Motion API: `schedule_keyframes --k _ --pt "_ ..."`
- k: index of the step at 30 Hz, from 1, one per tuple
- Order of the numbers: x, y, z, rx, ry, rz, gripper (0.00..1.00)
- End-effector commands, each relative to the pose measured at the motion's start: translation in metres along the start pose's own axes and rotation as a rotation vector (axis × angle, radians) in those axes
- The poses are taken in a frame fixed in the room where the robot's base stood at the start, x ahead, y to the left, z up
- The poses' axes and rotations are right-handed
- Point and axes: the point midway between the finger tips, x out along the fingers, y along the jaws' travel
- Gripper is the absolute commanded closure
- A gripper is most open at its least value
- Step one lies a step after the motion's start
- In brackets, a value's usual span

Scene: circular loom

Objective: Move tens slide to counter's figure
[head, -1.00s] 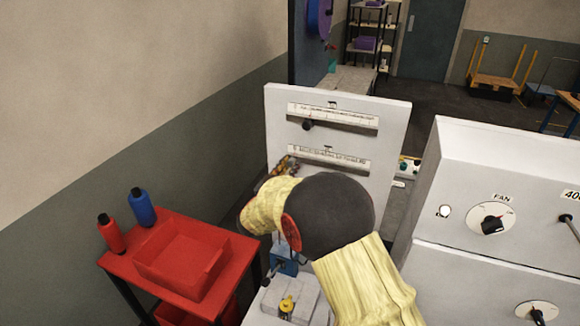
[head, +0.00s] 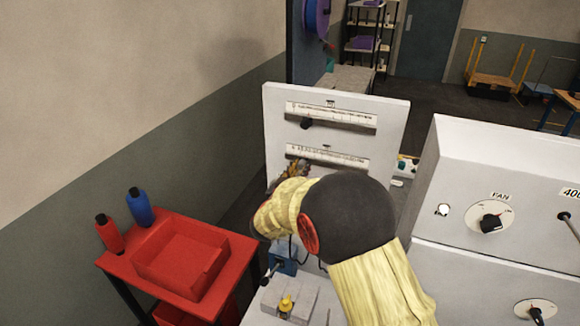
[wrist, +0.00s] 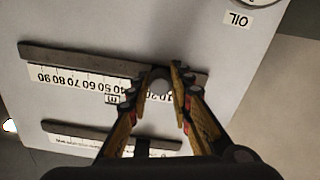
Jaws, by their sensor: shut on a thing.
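The white panel (head: 390,105) carries two horizontal slides with printed scales. The lower one is the tens slide (head: 345,161), marked in tens; its scale (wrist: 62,82) shows upside down in the wrist view. My gripper (head: 297,170) is at the left part of this slide. The fingers hide the marks there. The upper slide (head: 345,116) has a black knob (head: 306,123) near its left end. No counter figure is readable.
A grey cabinet with a fan dial (head: 492,222) stands close on the right.

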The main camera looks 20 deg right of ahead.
Motion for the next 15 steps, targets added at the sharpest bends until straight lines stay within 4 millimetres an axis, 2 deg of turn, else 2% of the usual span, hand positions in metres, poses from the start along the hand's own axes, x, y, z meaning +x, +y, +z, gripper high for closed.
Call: schedule_keyframes --k 1,6,12,15 --pt "0.000 0.016 0.005 -0.001 -0.003 0.005 1.00" --pt "0.000 0.064 0.016 0.000 -0.003 0.007 1.00" --pt "0.000 0.112 0.028 0.000 -0.003 0.007 1.00" --pt "0.000 0.129 0.032 0.000 -0.003 0.005 1.00"
